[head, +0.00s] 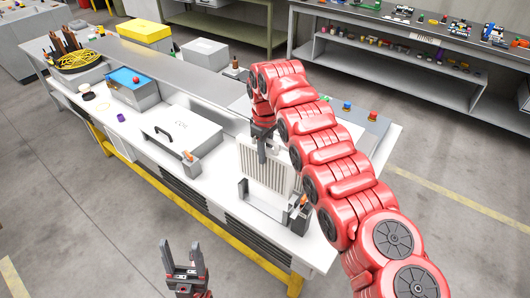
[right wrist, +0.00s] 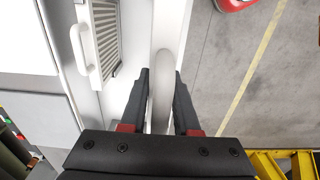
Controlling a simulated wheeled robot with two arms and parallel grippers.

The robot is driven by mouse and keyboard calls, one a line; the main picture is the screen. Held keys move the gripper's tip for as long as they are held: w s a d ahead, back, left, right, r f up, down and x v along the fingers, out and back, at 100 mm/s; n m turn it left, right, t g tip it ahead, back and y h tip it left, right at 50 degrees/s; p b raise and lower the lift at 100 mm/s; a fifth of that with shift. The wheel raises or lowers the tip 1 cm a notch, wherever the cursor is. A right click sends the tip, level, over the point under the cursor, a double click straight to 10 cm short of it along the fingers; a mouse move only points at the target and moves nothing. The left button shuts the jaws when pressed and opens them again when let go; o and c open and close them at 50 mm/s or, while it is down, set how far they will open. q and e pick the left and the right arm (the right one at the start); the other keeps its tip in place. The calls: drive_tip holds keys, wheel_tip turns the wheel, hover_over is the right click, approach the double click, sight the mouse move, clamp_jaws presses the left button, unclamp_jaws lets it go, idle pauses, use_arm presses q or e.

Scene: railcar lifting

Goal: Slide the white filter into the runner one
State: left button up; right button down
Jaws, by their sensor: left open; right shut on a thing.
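The white ribbed filter (head: 280,176) stands roughly upright near the right end of the workbench in the head view. My right gripper (head: 262,154) is at its upper part. In the right wrist view, my right gripper (right wrist: 163,85) is shut around a white bar-like part (right wrist: 162,105). A light runner frame (head: 265,208) with grey end posts lies just in front of the filter. I cannot tell whether the filter's lower edge sits in it. A ribbed panel (right wrist: 106,38) with a white handle also shows in the wrist view. My left gripper (head: 182,256) is open and empty, in front of the bench.
A white case (head: 182,130) with a black handle lies on the bench (head: 140,145), left of the filter. A small block with an orange top (head: 189,157) stands at its corner. Boxes and a yellow cable coil (head: 78,60) lie further left. Shelves (head: 400,75) stand behind.

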drive_tip(key=b, duration=0.2)
hover_over(265, 182)
drive_tip(key=w, duration=0.2)
drive_tip(key=shift+s+f, duration=0.15)
drive_tip(key=shift+f, duration=0.95)
drive_tip(key=shift+s+f, duration=0.1)
drive_tip(key=shift+f, duration=1)
drive_tip(key=shift+b, duration=0.75)
drive_tip(key=shift+f+b, duration=2.35)
drive_tip(key=shift+f, duration=2.4)
drive_tip(key=c, duration=0.6)
unclamp_jaws()
drive_tip(key=shift+o, duration=0.2)
drive_tip(key=shift+r, duration=0.1)
